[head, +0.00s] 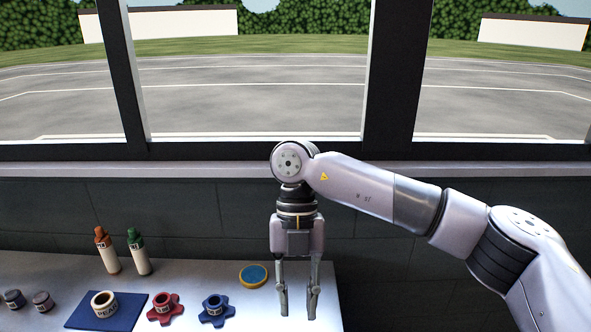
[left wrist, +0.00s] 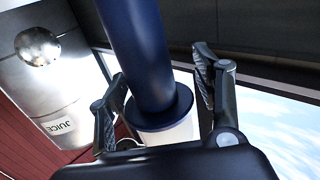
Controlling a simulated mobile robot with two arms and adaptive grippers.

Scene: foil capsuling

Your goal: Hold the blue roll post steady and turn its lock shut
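The blue roll post (left wrist: 136,45) shows in the left wrist view as a dark blue column with a round blue flange (left wrist: 160,109) above a white part (left wrist: 168,133). My left gripper (left wrist: 160,72) is open, with one finger on either side of the post. A gap shows between the post and the right-hand finger; the left-hand finger is close to it, and I cannot tell whether it touches. My right gripper (head: 298,292) points down in the head view, open and empty, above the counter's right end. I cannot make out the lock. The post is not in the head view.
The pale counter (head: 190,275) holds a blue mat (head: 78,316) with a cream ring (head: 104,304), a red star-shaped piece (head: 165,309), a blue one (head: 215,310), a blue-yellow disc (head: 253,276), two bottles (head: 107,252) and two small jars (head: 42,301).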

